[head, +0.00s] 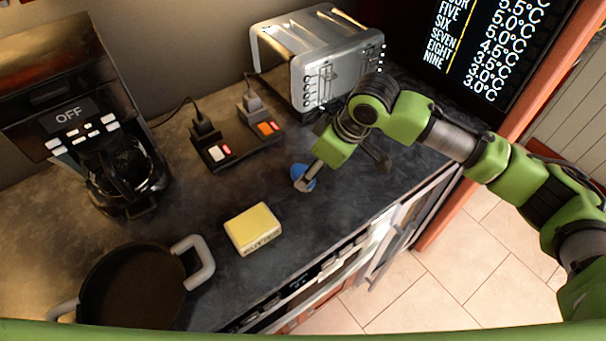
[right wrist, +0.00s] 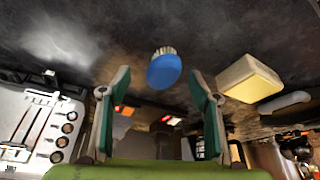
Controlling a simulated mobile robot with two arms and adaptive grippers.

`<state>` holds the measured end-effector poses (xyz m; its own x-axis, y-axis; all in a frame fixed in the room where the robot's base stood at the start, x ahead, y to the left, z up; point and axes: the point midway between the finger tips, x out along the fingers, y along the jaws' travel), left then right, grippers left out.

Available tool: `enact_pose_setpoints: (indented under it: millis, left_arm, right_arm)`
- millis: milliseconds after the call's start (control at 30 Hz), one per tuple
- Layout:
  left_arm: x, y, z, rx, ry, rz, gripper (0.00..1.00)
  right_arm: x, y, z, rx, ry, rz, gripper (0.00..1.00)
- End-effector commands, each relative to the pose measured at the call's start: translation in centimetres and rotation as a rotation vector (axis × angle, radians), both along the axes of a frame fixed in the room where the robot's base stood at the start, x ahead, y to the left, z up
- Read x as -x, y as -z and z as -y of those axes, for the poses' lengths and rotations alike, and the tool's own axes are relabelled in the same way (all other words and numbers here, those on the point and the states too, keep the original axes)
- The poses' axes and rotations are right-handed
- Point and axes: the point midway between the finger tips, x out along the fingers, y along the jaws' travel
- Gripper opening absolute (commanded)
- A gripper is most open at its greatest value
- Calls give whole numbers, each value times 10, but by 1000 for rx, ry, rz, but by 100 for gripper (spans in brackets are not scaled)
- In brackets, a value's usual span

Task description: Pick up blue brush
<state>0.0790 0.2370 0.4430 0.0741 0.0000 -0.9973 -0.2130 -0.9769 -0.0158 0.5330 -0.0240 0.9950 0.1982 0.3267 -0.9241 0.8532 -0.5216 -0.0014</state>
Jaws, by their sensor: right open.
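The blue brush (head: 298,170) is on the dark countertop, partly covered by my right gripper (head: 309,176) in the head view. In the right wrist view the brush (right wrist: 164,70) shows its round blue body and pale bristles, ahead of the gap between my fingers. My right gripper (right wrist: 160,87) is open, one finger to each side of that gap, with nothing held. I cannot tell whether a finger touches the brush. My left gripper is not in view.
A yellow block (head: 253,229) lies left of the brush, with a dark pan (head: 130,290) beyond it. A power strip (head: 238,146) with plugs and a silver toaster (head: 318,55) stand behind. A coffee maker (head: 85,120) is at the left. The counter's front edge is close.

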Motion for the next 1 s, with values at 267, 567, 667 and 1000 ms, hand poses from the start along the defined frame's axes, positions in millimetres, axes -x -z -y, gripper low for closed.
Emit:
enact_pose_setpoints:
  millis: [267, 567, 667, 1000]
  left_arm:
    - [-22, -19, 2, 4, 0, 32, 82]
    - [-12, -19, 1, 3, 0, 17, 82]
    - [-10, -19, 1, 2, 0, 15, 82]
    - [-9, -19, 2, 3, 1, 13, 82]
  right_arm:
    - [-8, 31, -21, 1, 0, -3, 57]
    - [-10, 42, -24, 0, -1, 0, 57]
    - [-10, 42, -24, 0, -1, 0, 44]
    - [-10, 42, -24, 0, -1, 0, 14]
